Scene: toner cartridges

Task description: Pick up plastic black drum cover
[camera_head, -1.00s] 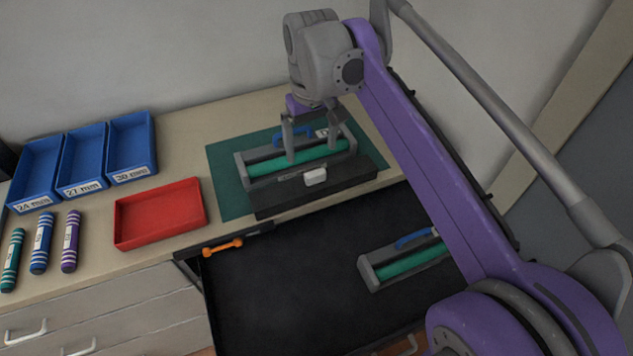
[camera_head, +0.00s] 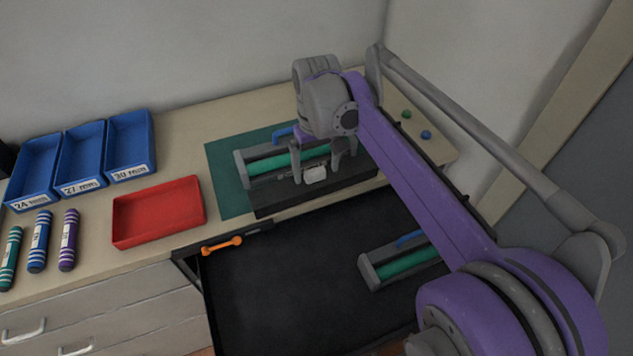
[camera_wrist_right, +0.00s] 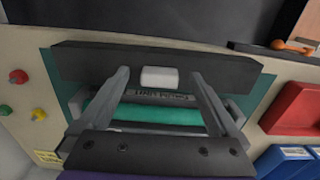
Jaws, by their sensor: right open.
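The black drum cover (camera_head: 350,186) is a long dark bar with a white tab (camera_head: 315,175) at its middle. It lies along the front of a grey cartridge with a green drum (camera_head: 265,164) on the green mat (camera_head: 226,188). My right gripper (camera_head: 316,174) is open over the tab, one finger on each side of it. In the right wrist view the fingertips (camera_wrist_right: 161,76) flank the white tab on the cover (camera_wrist_right: 90,62), with gaps to it. I cannot tell how high they are above the cover. My left gripper is not in view.
A red tray (camera_head: 158,212) and blue bins (camera_head: 82,160) stand to the left, with several striped tubes in front of the bins. Coloured knobs (camera_head: 426,134) sit at right.

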